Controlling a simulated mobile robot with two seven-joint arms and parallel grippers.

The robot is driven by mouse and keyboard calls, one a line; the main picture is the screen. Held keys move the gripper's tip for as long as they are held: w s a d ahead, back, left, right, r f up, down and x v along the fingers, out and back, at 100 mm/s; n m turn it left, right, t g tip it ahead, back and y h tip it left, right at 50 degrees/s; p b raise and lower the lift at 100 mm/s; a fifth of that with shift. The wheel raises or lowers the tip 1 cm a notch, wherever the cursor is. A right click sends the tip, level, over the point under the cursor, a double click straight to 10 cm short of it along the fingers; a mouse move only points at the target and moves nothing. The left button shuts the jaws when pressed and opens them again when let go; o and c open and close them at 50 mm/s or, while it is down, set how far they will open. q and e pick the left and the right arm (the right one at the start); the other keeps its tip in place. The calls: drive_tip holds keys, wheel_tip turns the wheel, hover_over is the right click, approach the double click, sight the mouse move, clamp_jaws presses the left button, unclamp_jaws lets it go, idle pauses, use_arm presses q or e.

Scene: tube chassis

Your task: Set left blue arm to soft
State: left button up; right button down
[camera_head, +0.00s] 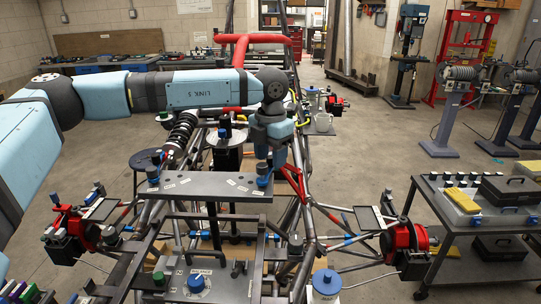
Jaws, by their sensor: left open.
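A dark grey crossbar plate (207,188) spans the tube chassis in the middle of the view. Small white labels are on it, too small to read. A blue-topped piece (152,174) stands at its left end. A second blue-topped piece (262,170) is at its right end. My left arm reaches in from the left, and my left gripper (271,165) points down at the right end of the plate. The gripper is open; its fingertips are close to the right blue piece, and I cannot tell if they touch it. My right gripper is not in view.
A lower panel (228,286) carries a large blue knob (197,283). Red-and-black wheel hubs (405,240) flank the chassis. A tool cart (480,235) stands at right. Open floor (375,150) lies between.

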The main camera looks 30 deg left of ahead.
sight(270, 157)
use_arm(q)
wheel_tip(270, 157, up, 14)
drive_tip(key=b, duration=0.1)
drive_tip(key=shift+f, duration=0.2)
drive_tip(key=shift+f, duration=0.1)
idle(0.4)
